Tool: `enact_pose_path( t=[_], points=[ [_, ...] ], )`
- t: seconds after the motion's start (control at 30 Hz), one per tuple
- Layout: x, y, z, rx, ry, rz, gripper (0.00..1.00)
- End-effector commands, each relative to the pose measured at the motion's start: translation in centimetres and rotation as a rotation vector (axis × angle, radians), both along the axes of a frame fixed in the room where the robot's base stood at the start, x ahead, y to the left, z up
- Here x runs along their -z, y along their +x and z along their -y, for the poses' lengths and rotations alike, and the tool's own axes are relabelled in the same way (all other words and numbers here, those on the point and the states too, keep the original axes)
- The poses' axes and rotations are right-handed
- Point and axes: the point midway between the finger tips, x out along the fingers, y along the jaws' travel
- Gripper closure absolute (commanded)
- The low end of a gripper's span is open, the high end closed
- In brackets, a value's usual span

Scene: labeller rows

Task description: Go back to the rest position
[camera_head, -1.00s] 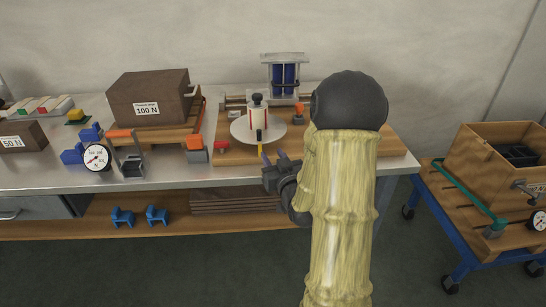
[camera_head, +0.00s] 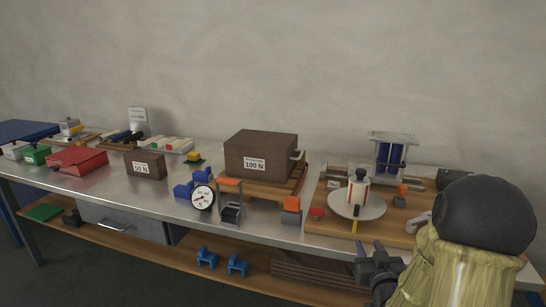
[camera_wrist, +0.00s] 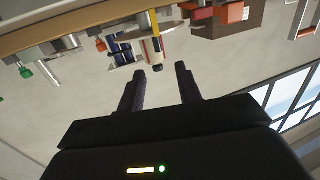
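My gripper (camera_head: 371,246) is at the lower right of the head view, in front of the bench's front edge and below the round white plate (camera_head: 340,203). In the wrist view my gripper (camera_wrist: 160,78) has its two dark fingers apart with nothing between them. The wrist picture looks upside down, with the bench things along its top. A white and red cylinder with a dark knob (camera_head: 358,190) stands on the white plate. My gripper touches nothing that I can see.
The metal bench (camera_head: 130,190) runs across the view. On it are the 100 N block (camera_head: 262,148), the 50 N block (camera_head: 137,160), a round dial gauge (camera_head: 203,198) and a red box (camera_head: 76,161). Blue brackets (camera_head: 206,257) lie on the lower shelf. The floor in front is clear.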

Motion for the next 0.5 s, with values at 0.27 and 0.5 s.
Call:
enact_pose_path(
  t=[0.27,0.5],
  points=[
    [2.9,-0.7,-3.8,-0.029,-0.005,-0.300,0.65],
    [5.3,-3.8,-6.9,-0.039,0.007,-0.591,0.65]
  ],
)
